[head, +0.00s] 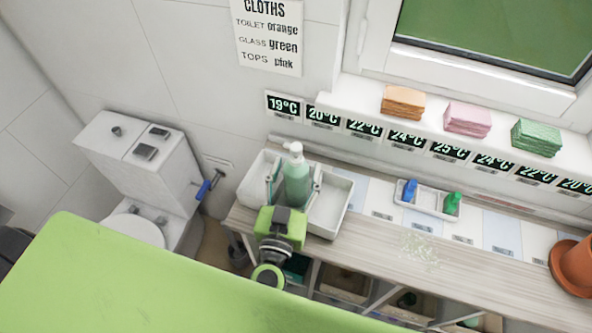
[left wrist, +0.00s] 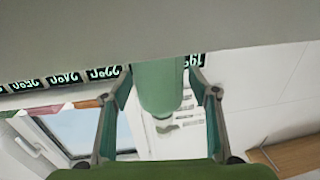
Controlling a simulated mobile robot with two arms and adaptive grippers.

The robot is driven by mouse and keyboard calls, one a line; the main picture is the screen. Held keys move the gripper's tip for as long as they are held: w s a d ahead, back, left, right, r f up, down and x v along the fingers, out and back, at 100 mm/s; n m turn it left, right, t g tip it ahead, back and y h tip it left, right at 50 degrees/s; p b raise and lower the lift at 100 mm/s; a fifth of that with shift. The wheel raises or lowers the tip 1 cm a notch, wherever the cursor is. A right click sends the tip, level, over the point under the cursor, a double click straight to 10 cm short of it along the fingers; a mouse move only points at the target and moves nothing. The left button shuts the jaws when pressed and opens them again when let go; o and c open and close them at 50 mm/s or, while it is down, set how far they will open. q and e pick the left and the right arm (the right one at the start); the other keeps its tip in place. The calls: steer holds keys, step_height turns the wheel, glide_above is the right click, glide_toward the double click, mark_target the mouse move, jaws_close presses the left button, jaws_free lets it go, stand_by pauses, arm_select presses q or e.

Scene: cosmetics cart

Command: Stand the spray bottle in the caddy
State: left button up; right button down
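The spray bottle (head: 297,184), light green with a white top, stands upright in the white caddy (head: 329,209), in its middle part between two side bins. My left gripper (head: 294,183) reaches in from the front with one finger on each side of the bottle. In the left wrist view, the bottle (left wrist: 158,85) shows upside down between the fingers, with a narrow gap on at least one side, so the gripper looks open. The bottle's foot is hidden behind a pale wall in that view. My right gripper is not in view.
A small tray (head: 427,202) with a blue and a green bottle stands right of the caddy on the wooden shelf. White crumbs (head: 420,250) lie on the shelf, and a terracotta pot (head: 574,266) is at the right. Folded cloths (head: 467,119) lie on the sill. A toilet (head: 135,230) is at left.

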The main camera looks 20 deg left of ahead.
arm_select(q)
steer(key=shift+r, duration=0.15)
steer(key=s+d+b, duration=0.1)
steer(key=s+b, duration=0.2)
steer(key=s, duration=0.9)
